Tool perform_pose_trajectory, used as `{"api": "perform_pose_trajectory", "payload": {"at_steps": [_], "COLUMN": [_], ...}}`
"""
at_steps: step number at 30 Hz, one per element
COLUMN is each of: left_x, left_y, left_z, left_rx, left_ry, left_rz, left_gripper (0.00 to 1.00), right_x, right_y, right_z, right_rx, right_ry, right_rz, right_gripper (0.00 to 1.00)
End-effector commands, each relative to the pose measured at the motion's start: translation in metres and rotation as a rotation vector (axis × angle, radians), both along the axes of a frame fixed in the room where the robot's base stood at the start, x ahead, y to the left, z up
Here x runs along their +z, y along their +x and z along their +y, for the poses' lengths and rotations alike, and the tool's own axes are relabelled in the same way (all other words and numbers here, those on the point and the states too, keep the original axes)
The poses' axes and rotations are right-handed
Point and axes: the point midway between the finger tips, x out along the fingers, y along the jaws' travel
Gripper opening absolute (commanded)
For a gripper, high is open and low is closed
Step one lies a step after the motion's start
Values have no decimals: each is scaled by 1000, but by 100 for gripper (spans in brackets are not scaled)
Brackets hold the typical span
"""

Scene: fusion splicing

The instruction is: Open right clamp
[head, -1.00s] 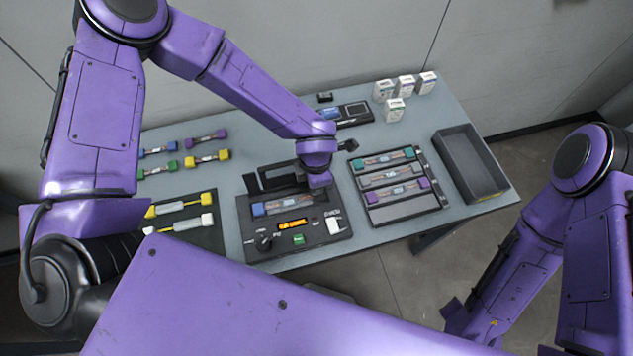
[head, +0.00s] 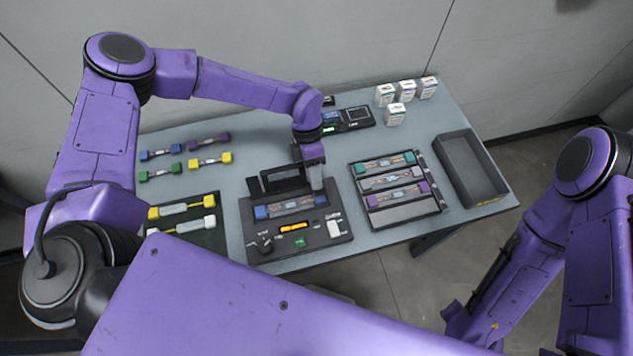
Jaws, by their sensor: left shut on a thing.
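The dark fusion splicer (head: 318,243) stands near the front edge of the table, its lid (head: 284,180) raised at the back. A fibre piece with a blue end (head: 261,212) lies across its top. My left gripper (head: 316,186) points down at the right end of the splicer's top, where the right clamp sits. It is shut on the clamp, which it mostly hides, so I cannot tell how far the clamp is lifted. My right arm shows at the lower right, away from the table; its gripper is not in view.
A tray of fibre holders (head: 405,211) stands right of the splicer, with an empty dark bin (head: 469,168) beyond. Left are a mat with yellow and white-ended pieces (head: 182,228) and several coloured pieces (head: 160,152). Small white boxes (head: 395,114) stand at the back.

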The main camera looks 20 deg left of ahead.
Motion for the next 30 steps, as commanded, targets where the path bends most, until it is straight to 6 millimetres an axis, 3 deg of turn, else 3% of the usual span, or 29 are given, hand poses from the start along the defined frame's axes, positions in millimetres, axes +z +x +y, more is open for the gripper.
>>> {"api": "perform_pose_trajectory", "payload": {"at_steps": [1, 11, 30], "left_x": [-9, -12, -22], "left_y": [4, 17, 38], "left_z": [1, 9, 24], "left_rx": [5, 0, -5], "left_ry": [-26, -204, -518], "left_rz": [34, 292, 759], "left_gripper": [0, 0, 0], "right_x": [-16, -82, -226], "right_y": [0, 0, 0], "right_z": [0, 0, 0], "right_rx": [0, 0, 0], "right_ry": [0, 0, 0], "right_rz": [0, 0, 0], "right_gripper": [0, 0, 0]}}
